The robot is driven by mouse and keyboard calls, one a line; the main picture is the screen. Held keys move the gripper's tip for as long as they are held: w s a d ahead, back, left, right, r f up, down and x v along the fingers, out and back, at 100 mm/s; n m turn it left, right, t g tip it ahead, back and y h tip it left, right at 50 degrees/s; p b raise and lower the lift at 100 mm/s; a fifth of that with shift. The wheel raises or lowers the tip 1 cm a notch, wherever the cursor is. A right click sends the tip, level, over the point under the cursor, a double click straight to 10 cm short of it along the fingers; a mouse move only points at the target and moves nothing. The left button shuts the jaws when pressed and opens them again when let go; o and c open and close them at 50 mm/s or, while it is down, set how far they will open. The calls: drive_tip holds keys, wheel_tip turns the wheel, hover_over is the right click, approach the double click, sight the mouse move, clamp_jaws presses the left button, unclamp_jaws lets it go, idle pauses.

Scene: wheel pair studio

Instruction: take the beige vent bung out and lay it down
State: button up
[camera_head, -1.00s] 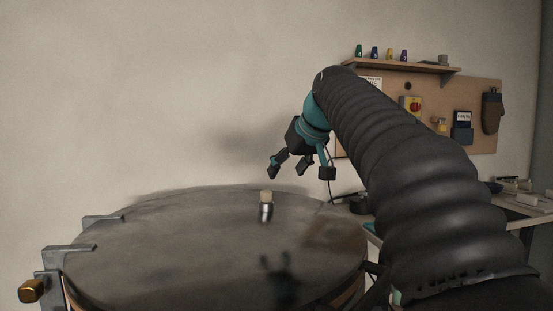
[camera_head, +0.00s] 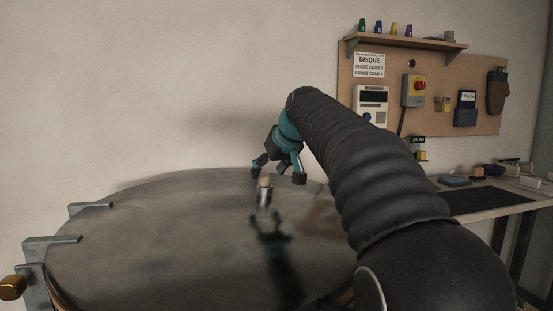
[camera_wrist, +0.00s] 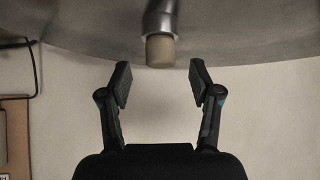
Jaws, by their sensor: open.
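The beige vent bung (camera_head: 265,180) sits in the top of a short metal tube (camera_head: 264,198) that stands up from the round grey kiln lid (camera_head: 130,230). In the wrist view the bung (camera_wrist: 160,51) shows at the top centre, with the tube (camera_wrist: 160,18) behind it. My gripper (camera_head: 277,172) is open and empty. Its fingers are beside and just behind the bung in the head view. In the wrist view the bung lies ahead of the gap between the two fingertips (camera_wrist: 160,80), and I see no contact.
A metal latch with a brass knob (camera_head: 12,287) is at the lid's left edge. A wall board (camera_head: 430,100) with a control box and a shelf (camera_head: 410,42) of small coloured cones are at the back right. A worktable (camera_head: 500,200) stands at right. The lid around the tube is clear.

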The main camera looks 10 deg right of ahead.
sight(265, 175)
drive_tip(key=shift+x, duration=1.85)
clamp_jaws()
